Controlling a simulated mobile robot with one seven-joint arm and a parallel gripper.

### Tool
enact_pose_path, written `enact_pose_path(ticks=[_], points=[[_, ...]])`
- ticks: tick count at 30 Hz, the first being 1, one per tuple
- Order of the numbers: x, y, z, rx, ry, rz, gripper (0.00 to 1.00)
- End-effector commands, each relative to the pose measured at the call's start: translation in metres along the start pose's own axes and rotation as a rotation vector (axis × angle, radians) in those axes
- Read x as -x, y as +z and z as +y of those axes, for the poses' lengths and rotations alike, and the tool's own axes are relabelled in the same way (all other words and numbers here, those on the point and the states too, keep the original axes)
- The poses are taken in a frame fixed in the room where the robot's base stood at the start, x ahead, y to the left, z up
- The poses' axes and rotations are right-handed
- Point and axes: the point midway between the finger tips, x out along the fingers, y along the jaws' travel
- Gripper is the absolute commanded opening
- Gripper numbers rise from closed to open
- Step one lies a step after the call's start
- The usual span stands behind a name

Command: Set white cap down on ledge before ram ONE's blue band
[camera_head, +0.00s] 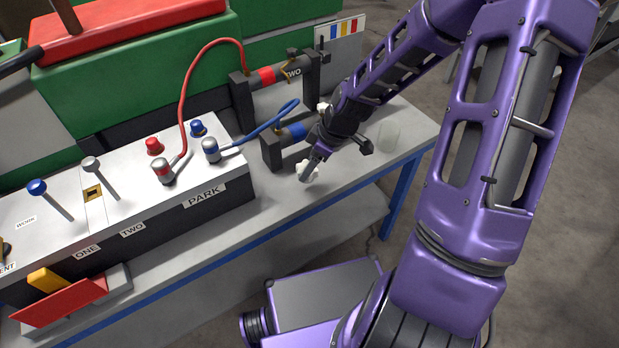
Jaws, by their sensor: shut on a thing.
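The white cap (303,168) is small and pale, at the tips of my gripper (309,170). My gripper is shut on it and points down, just in front of the near ram. The near ram carries a blue band (296,131) and a blue hose; my gripper covers part of this ram, and I see no ONE label on it. The grey ledge (340,188) runs along the bench front below the cap. I cannot tell whether the cap touches the ledge.
Behind stands ram TWO (291,70) with a red band and red hose. A white control box (120,175) marked PARK, with levers and couplings, stands left. Bare ledge lies in front of the near ram.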

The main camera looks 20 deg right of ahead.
Motion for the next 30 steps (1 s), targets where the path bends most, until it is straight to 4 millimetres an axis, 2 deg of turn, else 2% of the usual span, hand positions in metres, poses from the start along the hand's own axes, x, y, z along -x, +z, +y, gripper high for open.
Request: enact_pose_path(ticks=[10, 20, 21, 26, 30], points=[[-0.037, 0.015, 0.000, 0.000, -0.001, 0.000, 0.00], [-0.040, 0.016, 0.001, 0.000, 0.002, 0.000, 0.00], [-0.040, 0.016, 0.001, 0.000, 0.002, 0.000, 0.63], [-0.039, 0.016, 0.001, 0.000, 0.002, 0.000, 0.91], [-0.039, 0.016, 0.001, -0.001, 0.002, 0.000, 0.91]])
